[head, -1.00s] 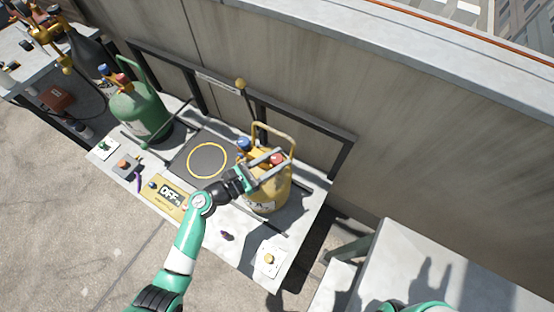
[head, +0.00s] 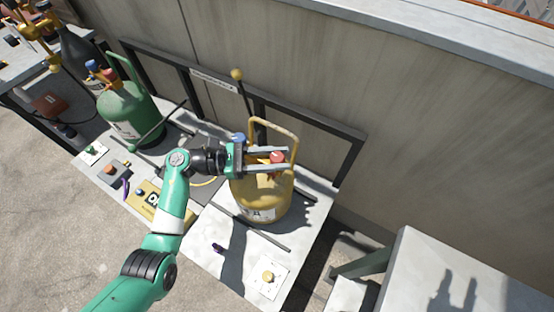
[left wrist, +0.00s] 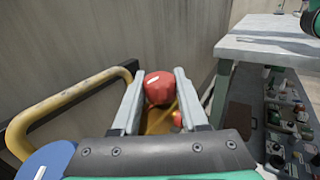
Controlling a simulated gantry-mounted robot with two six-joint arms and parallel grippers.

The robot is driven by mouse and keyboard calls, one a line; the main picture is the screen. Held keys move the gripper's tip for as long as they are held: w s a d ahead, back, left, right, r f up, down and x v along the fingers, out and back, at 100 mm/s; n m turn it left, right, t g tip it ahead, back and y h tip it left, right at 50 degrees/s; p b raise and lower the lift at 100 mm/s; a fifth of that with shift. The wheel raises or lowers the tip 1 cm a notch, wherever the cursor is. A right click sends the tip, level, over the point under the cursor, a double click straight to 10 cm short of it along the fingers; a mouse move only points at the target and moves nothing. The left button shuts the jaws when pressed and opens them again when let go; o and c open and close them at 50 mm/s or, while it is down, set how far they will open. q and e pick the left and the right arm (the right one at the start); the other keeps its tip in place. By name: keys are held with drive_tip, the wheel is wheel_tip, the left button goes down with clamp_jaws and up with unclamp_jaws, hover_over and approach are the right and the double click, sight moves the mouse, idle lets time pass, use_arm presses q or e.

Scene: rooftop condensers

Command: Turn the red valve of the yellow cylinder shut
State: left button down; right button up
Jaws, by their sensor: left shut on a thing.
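The yellow cylinder (head: 258,199) stands upright on the white bench top, with a yellow loop handle (head: 273,127) at its top. Its red valve (head: 277,157) sits beside a blue valve (head: 239,138). My left gripper (head: 287,158) is shut on the red valve, one finger on each side. In the left wrist view the red valve (left wrist: 159,87) shows between the two finger tips, with the handle (left wrist: 62,101) to the left and the blue valve (left wrist: 46,162) at lower left. My right gripper is not in view.
A green cylinder (head: 127,112) with blue and red valves stands to the left. A yellow panel (head: 146,199) lies partly behind my left arm. A dark frame rail (head: 310,122) and wall stand behind. A grey box-like unit (head: 440,270) is at lower right.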

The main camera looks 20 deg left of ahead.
use_arm(q)
drive_tip(key=shift+c, duration=2.1)
unclamp_jaws()
